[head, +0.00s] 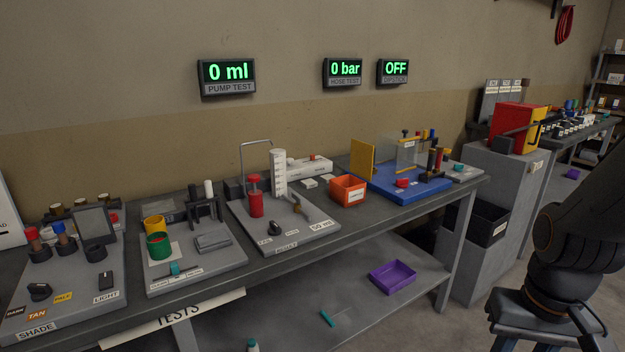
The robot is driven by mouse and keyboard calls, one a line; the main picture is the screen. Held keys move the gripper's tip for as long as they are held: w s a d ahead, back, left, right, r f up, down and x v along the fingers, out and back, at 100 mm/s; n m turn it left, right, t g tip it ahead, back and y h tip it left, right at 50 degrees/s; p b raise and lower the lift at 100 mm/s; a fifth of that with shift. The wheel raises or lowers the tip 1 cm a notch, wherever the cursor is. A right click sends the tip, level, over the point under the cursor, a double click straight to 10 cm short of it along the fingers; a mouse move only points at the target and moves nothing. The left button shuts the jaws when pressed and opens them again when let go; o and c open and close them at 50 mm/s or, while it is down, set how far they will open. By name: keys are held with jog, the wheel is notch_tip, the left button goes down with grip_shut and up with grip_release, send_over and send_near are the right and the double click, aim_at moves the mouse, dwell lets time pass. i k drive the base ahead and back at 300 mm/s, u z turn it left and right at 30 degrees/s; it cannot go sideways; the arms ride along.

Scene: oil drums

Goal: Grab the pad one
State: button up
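No thing in the head view carries a readable "pad" label, so I cannot tell which one is the pad one. A flat grey block (213,242) lies on the second grey board (220,263) from the left, and looks somewhat like a pad. Near it are a green cup (159,246), a yellow cup (154,227) and a small teal piece (175,268) at the board's front edge. My dark arm shows at the right edge, but my gripper is not in view.
The test bench (265,262) runs along the wall, with boards and an orange bin (348,190). A purple tray (393,277) sits on the lower shelf. A grey cabinet (506,200) stands right of the bench. The floor between cabinet and bench front looks clear.

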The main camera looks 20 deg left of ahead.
aim_at(310, 182)
jog(key=u, duration=0.4)
jog(key=i, duration=0.75)
jog(key=u, duration=0.5)
